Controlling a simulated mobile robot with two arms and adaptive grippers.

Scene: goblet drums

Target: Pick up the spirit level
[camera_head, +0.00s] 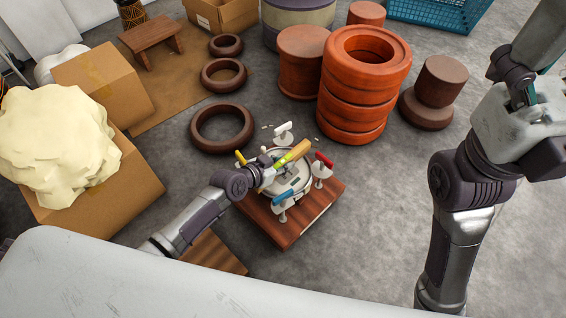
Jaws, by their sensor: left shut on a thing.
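A yellow-green bar with a tan end, which looks like the spirit level (292,152), is at the round grey tray (297,183) on a low wooden table (315,212). My left gripper (271,165) reaches in from the left and is shut on the near end of the bar. Its fingers are small here and partly hide that end. I cannot tell whether the bar still touches what lies under it. My right arm stands at the right side, and its gripper does not show.
Tools with red (323,160), blue (285,197) and yellow (240,158) handles surround the tray closely. Dark rings (222,147) lie behind to the left, and stacked orange rings (360,105) stand behind. Cardboard boxes (105,82) are at left. Floor right of the table is clear.

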